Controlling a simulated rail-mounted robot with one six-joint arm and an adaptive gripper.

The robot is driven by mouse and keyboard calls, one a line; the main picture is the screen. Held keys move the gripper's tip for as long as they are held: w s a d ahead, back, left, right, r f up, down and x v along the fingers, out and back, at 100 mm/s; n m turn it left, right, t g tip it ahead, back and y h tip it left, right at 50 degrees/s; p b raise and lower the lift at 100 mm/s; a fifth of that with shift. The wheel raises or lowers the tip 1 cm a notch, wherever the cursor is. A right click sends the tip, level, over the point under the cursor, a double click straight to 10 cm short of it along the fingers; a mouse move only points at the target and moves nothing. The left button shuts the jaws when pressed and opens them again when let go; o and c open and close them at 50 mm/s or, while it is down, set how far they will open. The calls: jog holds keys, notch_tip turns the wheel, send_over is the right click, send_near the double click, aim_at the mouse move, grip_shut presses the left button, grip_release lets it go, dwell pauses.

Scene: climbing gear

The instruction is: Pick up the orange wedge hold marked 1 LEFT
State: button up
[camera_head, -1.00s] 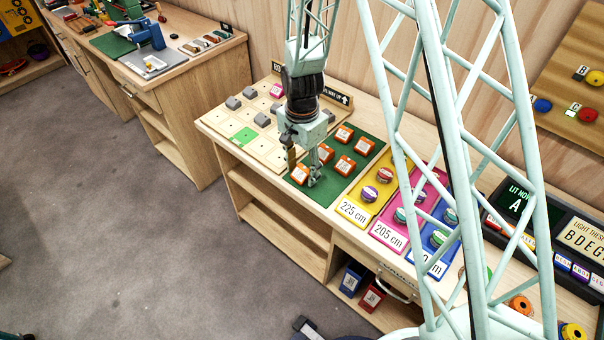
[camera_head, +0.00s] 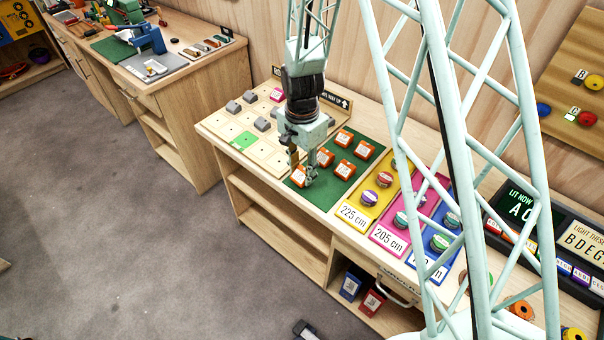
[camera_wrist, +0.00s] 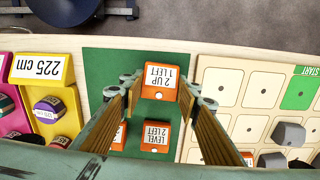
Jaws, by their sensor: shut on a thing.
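The orange wedge hold (camera_wrist: 159,84) carries a white label reading "2 UP 1 LEFT", upside down in the wrist view. My gripper (camera_wrist: 160,82) is shut on it, one finger on each side. In the head view the hold (camera_head: 299,176) is at the near left of the green mat (camera_head: 322,197), with my gripper (camera_head: 302,175) pointing down around it. I cannot tell whether it is clear of the mat. Other orange holds (camera_head: 345,170) sit on the mat; one (camera_wrist: 156,137) reads "2 LEFT LEVEL".
The pale grid board (camera_head: 262,157) with grey blocks and a green square (camera_head: 244,140) lies left of the mat. Yellow (camera_head: 366,210), pink and blue panels with round holds stand to the right. My lattice structure crosses the head view's right side.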

jog(key=shift+r, duration=1.1)
jog(key=shift+s+r, duration=0.15)
jog(key=s+d+r, duration=0.1)
jog(key=s+d, duration=0.1)
jog(key=s, duration=1.3)
jog(key=shift+s+d+r, duration=0.2)
jog(key=shift+s+d, duration=0.05)
jog(key=shift+d, duration=0.15)
